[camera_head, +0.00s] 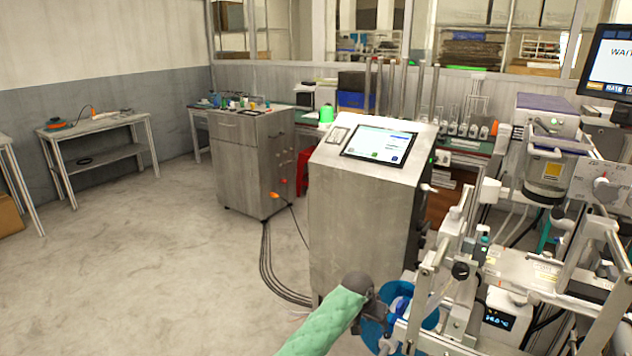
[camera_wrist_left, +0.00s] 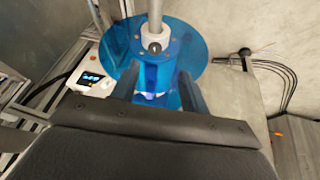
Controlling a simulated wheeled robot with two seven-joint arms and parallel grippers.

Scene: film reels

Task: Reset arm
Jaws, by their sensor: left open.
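My left arm comes in from the bottom of the head view in a green sleeve, and its dark gripper (camera_head: 384,322) is at a blue film reel (camera_head: 402,289) on the machine's left side. In the left wrist view, the gripper's two dark fingers (camera_wrist_left: 158,88) are apart, with the reel's blue hub between and just beyond them. The translucent blue reel flange (camera_wrist_left: 190,40) spreads behind, on a grey metal shaft (camera_wrist_left: 155,14). I cannot tell whether the fingers touch the hub. My right gripper is in neither view.
A metal cabinet with a tilted touchscreen (camera_head: 380,142) stands just beyond the gripper. The machine frame (camera_head: 430,290) with rods and a small lit display (camera_head: 498,319) crowds the right. Open floor (camera_head: 150,260) lies left, with cables (camera_head: 275,275) by the cabinet.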

